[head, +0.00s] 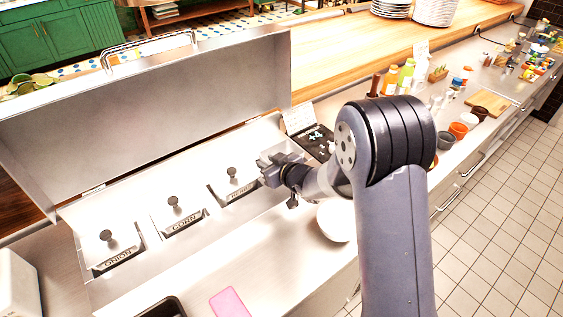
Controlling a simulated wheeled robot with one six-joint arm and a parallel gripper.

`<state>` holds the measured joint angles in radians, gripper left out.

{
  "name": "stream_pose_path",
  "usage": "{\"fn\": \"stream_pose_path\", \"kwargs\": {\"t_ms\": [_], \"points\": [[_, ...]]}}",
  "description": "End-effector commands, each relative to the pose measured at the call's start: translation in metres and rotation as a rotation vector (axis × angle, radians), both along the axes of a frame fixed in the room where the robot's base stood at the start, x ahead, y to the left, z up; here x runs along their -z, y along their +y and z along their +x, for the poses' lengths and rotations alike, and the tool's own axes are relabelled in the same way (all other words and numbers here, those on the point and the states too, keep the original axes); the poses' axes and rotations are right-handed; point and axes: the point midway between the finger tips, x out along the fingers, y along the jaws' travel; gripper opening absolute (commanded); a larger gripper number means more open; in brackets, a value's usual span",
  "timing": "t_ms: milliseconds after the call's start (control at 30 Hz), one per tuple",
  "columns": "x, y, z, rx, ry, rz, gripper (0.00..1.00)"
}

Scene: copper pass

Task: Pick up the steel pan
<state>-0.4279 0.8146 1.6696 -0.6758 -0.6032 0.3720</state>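I cannot make out a pan that is clearly the steel pan. A steel counter unit with a raised lid (190,95) holds a row of lidded steel inserts with black knobs, among them one labelled ONION (118,260) and one labelled CORN (184,226). A third lidded insert (236,192) is just left of my gripper, its label hard to read. A dark-rimmed tray or pan (162,308) is cut off at the bottom edge. My gripper (268,170) is over the right end of the row. Its finger opening is too small to tell.
A pink rectangular item (230,303) lies on the front counter. A white round object (337,220) is partly hidden behind my arm. Bottles (398,78), cups (458,130) and a cutting board (489,104) stand along the right counter. Stacked plates (435,10) are at the back.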

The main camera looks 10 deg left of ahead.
Motion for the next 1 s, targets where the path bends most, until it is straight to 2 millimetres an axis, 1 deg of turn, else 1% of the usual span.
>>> {"fn": "stream_pose_path", "kwargs": {"t_ms": [133,367,700,1000], "points": [[0.0033,0.0057,0.0053,0.0,0.001,-0.001,0.28],[0.0041,0.006,0.0057,0.0,0.001,-0.001,0.28],[0.0039,0.0058,0.0056,0.0,0.001,-0.001,0.0],[0.0038,0.0057,0.0055,0.0,0.001,-0.001,0.0]]}}
